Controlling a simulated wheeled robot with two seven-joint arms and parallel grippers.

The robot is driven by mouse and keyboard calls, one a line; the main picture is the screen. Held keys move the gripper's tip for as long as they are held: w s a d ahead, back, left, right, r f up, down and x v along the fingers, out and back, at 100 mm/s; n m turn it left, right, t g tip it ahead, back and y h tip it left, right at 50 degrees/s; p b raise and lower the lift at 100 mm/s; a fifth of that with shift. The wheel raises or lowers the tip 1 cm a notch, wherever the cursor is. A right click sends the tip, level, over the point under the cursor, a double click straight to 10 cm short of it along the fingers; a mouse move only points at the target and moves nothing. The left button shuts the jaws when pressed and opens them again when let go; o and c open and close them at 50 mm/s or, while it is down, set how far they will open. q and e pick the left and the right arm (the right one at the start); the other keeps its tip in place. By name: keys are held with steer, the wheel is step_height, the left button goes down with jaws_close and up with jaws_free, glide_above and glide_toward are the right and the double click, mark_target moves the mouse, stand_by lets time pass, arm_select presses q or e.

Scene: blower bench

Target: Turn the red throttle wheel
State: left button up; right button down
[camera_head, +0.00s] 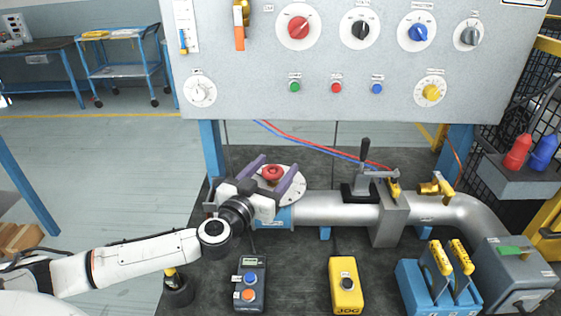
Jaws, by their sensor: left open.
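A red wheel or knob (272,172) sits on a round white dial plate (294,193) with marks, low on the bench behind the grey pipe's left end. My left gripper (280,164) is open. Its two purple fingers lie on either side of this red knob in the picture, with a gap to it; whether they are at its height I cannot tell. The gripper body hides part of the plate. Another red knob (298,28) is on the upright panel. My right gripper is not in view.
The grey panel (330,60) with several knobs and buttons stands behind. A black lever (364,155) and yellow valve handles (437,186) are along the pipe (340,207). In front are a button box (250,283), a yellow box (346,285) and a blue unit (425,290).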

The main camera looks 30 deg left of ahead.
arm_select(q)
steer(key=shift+w+a, duration=0.15)
steer(key=shift+w, duration=1.5)
steer(key=shift+c, duration=0.2)
steer(key=c, duration=1)
steer(key=shift+n+y, duration=0.3)
steer(key=shift+y, duration=0.2)
